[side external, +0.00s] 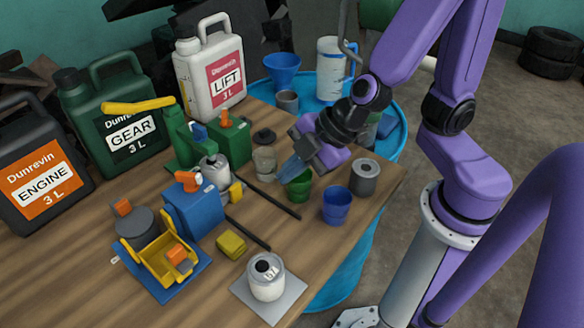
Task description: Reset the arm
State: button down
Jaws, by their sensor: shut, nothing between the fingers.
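My gripper (288,169) is in the middle of the side external view, at the end of my purple arm. It is tilted, with its bluish fingertips pointing down and to the left. The fingers are shut and hold nothing. In the picture they overlap the upper edge of a green cup (300,189); I cannot tell whether they touch it. A blue cup (337,205) and a grey can (365,177) stand to the right of the fingertips. A grey-beige cup (264,162) stands just to their left.
A white can (266,279) stands on a grey plate (288,304) in front. Large jugs (212,70) line the back left. A blue drum (348,275) stands beside the table.

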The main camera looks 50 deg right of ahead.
jog(key=s+r+g+y, duration=0.25)
jog(key=s+g, duration=0.35)
jog(key=s, duration=0.5)
jog(key=d+m+h, duration=0.4)
jog(key=d+h, duration=0.2)
jog(key=d, duration=0.6)
jog(key=shift+s+r+h, duration=0.35)
jog(key=shift+s, duration=0.05)
dwell(0.9)
